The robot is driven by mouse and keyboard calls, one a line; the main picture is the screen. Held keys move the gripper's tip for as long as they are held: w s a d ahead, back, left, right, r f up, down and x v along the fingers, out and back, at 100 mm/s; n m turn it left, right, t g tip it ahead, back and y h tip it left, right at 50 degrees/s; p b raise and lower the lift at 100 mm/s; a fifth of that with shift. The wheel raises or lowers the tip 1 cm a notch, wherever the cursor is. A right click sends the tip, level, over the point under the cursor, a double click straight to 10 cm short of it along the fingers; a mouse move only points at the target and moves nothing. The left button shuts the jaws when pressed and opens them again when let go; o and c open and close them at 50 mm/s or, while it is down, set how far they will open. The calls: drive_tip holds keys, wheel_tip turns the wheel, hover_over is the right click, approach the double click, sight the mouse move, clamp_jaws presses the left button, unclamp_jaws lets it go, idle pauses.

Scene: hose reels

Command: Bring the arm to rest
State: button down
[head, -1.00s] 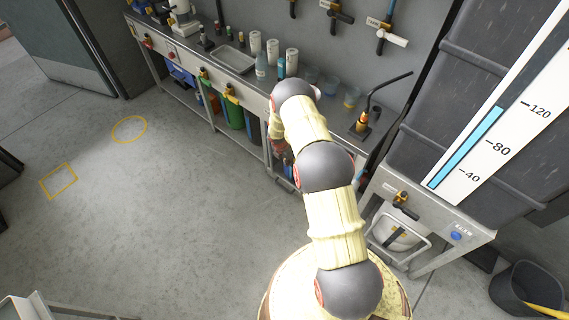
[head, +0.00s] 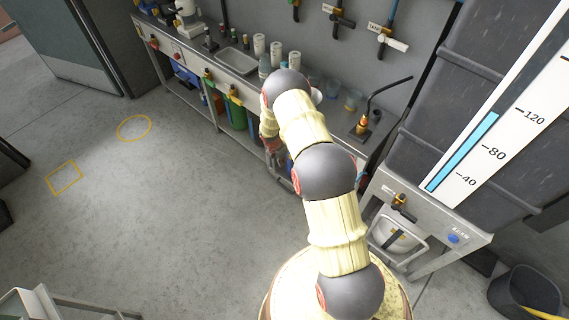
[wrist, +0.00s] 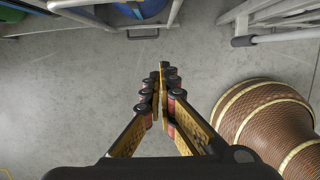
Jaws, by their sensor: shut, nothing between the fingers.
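My gripper (wrist: 162,75) is in the wrist view with its two yellow and black fingers together and nothing between them. It hangs over bare grey floor (wrist: 90,90). In the head view my arm reaches from the lower right up toward the bench, and its upper end bends down. The gripper is mostly hidden behind the arm there; only a small part shows near the bench's front edge.
A metal bench (head: 189,75) with a sink (head: 237,61), cups and bottles runs along the wall. A large grey tank (head: 440,110) with a level scale stands at the right. A dark bucket (head: 525,292) is at lower right. Open floor (head: 170,220) lies left.

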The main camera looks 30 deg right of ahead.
drive_tip(key=v, duration=0.4)
drive_tip(key=shift+p, duration=0.35)
drive_tip(key=s+a+r+m+g, duration=0.3)
drive_tip(key=s+r+m, duration=0.2)
drive_tip(key=s+m, duration=0.6)
drive_tip(key=s+a+r+m+t+y, duration=0.1)
drive_tip(key=s+a+r, duration=0.5)
drive_tip(key=r, duration=1)
drive_tip(key=s+a+r+m+t, duration=0.4)
drive_tip(key=s+a+r, duration=0.3)
drive_tip(key=r, duration=1)
drive_tip(key=s+a+r+m+t+y, duration=0.1)
drive_tip(key=s+a+r+m+t, duration=0.2)
drive_tip(key=s+r, duration=0.6)
drive_tip(key=a+r+m, duration=0.2)
drive_tip(key=a+r, duration=0.1)
drive_tip(key=r, duration=0.5)
drive_tip(key=shift+a+y, duration=0.2)
drive_tip(key=shift+y, duration=0.1)
